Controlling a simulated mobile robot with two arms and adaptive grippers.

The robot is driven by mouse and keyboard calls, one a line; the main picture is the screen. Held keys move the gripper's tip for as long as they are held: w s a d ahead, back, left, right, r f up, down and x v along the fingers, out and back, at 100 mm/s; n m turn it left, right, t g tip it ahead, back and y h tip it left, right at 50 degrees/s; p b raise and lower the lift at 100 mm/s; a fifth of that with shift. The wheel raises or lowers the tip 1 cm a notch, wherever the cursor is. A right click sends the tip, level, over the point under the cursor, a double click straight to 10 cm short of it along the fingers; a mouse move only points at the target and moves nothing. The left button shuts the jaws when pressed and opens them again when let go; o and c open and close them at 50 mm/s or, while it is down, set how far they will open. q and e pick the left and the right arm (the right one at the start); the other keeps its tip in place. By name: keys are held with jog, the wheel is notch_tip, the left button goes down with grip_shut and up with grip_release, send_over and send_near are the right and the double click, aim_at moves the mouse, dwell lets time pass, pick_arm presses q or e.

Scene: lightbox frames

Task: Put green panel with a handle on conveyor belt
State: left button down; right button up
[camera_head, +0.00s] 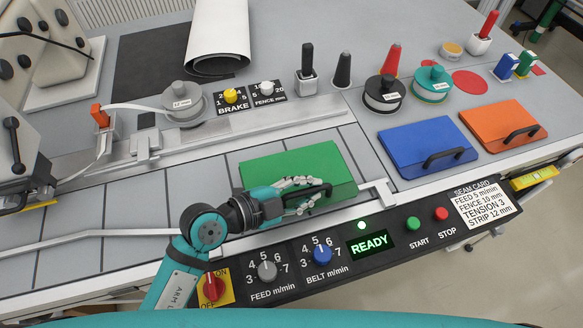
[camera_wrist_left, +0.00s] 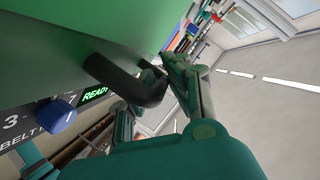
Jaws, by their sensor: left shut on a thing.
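The green panel (camera_head: 290,165) lies over the grey segmented conveyor belt (camera_head: 130,212), near its right end. Its black handle (camera_head: 318,192) is on the near side. My left gripper (camera_head: 305,192) is at this handle and shut on it. The left wrist view shows the panel (camera_wrist_left: 90,35) close up, with the black handle (camera_wrist_left: 130,80) between the fingers (camera_wrist_left: 155,88). I cannot tell whether the panel touches the belt. My right gripper is not in view.
A blue panel (camera_head: 415,140) and an orange panel (camera_head: 500,122) lie to the right, each with a black handle. The control strip (camera_head: 400,238) with knobs and a READY display (camera_head: 370,243) runs along the front edge. Spools (camera_head: 383,95) and pegs stand behind.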

aim_at(288, 173)
pick_arm(q)
jog(key=w, duration=0.1)
jog(key=w+a, duration=0.1)
jog(key=w, duration=0.2)
jog(key=shift+w+a+f, duration=0.1)
jog(key=shift+w+a, duration=0.05)
jog(key=shift+a, duration=0.25)
jog(key=shift+w+a+f, duration=0.1)
jog(key=shift+w+a, duration=0.1)
jog(key=shift+w, duration=0.25)
jog(key=shift+w+a, duration=0.15)
jog(key=shift+w, duration=0.55)
jog(key=shift+w+a, duration=0.2)
jog(key=shift+w, duration=0.3)
notch_tip(288, 173, down, 3)
jog(key=shift+r, duration=0.1)
jog(key=shift+f, duration=0.45)
jog(key=c, duration=1.3)
grip_release()
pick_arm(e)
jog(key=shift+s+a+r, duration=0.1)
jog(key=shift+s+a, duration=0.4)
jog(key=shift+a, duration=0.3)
pick_arm(q)
jog(key=shift+s, duration=0.1)
